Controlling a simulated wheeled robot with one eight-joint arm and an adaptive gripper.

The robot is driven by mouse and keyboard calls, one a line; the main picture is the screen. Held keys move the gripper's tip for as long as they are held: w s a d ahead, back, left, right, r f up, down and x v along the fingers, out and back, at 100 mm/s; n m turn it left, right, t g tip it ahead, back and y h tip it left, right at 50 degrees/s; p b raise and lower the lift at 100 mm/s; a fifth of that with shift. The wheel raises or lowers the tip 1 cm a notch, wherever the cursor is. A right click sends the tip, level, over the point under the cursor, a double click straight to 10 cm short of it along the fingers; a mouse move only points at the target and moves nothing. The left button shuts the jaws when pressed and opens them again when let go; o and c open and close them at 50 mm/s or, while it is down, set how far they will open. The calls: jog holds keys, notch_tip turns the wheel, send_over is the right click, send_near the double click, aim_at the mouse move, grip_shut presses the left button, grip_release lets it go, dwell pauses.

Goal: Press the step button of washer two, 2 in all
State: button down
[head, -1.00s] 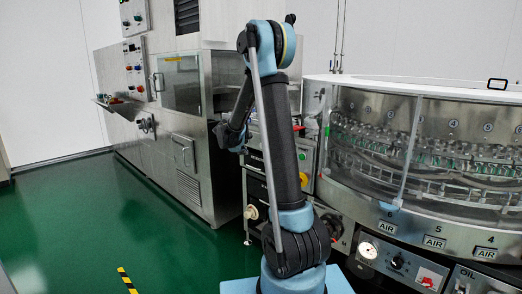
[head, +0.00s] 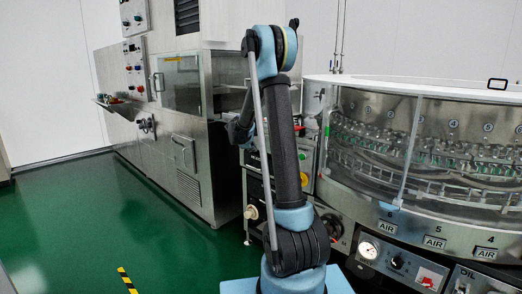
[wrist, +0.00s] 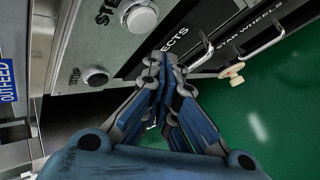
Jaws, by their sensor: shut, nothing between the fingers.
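A second round button (wrist: 96,77) sits lower left, beside a label that seems to read "STOP". My gripper (wrist: 163,62) is shut and empty. Its fingertips appear below and a little right of the "STE" button in the picture; the gap to the panel cannot be judged. In the head view my arm hides part of the control panel (head: 308,158), and the fingertips cannot be made out.
A glass-fronted rotary washer (head: 385,135) stands at right. A steel machine (head: 170,150) stands at left, with green floor (head: 120,230) before it. In the wrist view, metal handles (wrist: 265,42) and a pale knob (wrist: 232,70) stick out at right. A blue "OUTFEED" sign (wrist: 9,83) is at left.

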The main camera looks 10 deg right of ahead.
jog(key=shift+w+d, duration=0.65)
jog(key=shift+d, duration=0.25)
jog(key=shift+w+d, duration=0.1)
jog(key=shift+d, duration=0.05)
dwell(0.9)
jog(key=shift+w+d+r, duration=0.1)
jog(key=shift+d, duration=0.05)
jog(key=shift+w+d, duration=0.25)
jog(key=shift+d, duration=0.1)
dwell(1.0)
jog(key=shift+a, duration=0.1)
jog(key=shift+s+a, duration=0.5)
jog(key=shift+a, duration=0.15)
jog(key=s+a, duration=0.1)
jog(key=a, duration=0.1)
jog(key=s+a, duration=0.2)
dwell(0.7)
